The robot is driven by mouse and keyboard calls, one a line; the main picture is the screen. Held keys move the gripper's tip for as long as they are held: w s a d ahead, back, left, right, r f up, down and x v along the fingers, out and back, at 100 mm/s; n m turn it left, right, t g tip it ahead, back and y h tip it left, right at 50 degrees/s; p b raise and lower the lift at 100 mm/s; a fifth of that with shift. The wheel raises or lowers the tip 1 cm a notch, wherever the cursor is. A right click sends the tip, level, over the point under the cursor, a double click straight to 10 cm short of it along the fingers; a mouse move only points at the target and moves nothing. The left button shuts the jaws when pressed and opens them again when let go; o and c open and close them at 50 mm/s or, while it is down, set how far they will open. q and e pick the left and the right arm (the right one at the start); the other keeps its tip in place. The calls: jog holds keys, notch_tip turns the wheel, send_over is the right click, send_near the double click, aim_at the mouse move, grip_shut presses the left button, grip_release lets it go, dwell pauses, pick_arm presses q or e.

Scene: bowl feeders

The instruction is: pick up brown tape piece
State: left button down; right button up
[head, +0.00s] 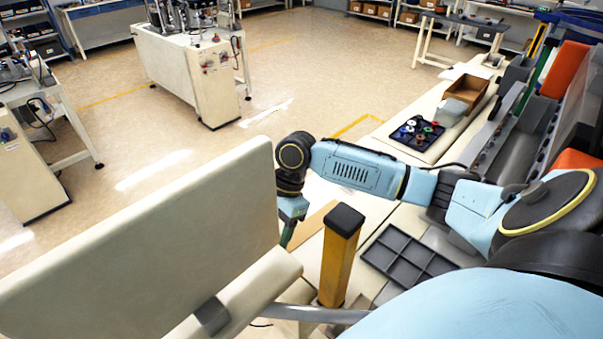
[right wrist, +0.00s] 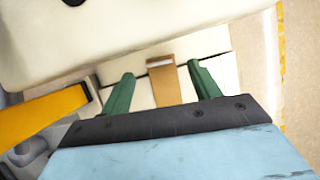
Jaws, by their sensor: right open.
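A brown tape piece (right wrist: 163,84) lies as a narrow strip on a pale surface in the right wrist view, with a lighter band at its far end. It also shows as a tan strip (head: 313,222) in the head view, partly hidden by my arm and the yellow post. My right gripper (right wrist: 161,70) is open, with its green fingers on either side of the strip and a gap on both sides. In the head view the right gripper (head: 288,233) points down beside the strip. I cannot tell its height above it. My left gripper is not in view.
A large cream panel (head: 150,235) stands close to the left of the right gripper. A yellow post (head: 338,265) with a black cap stands near it. A grey compartment tray (head: 408,254) lies to the right. A dark tray of coloured parts (head: 417,134) and a brown box (head: 466,91) are farther back.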

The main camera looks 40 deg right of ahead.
jog(key=shift+x, duration=2.75)
jog(key=shift+s, duration=0.15)
jog(key=c, duration=1.1)
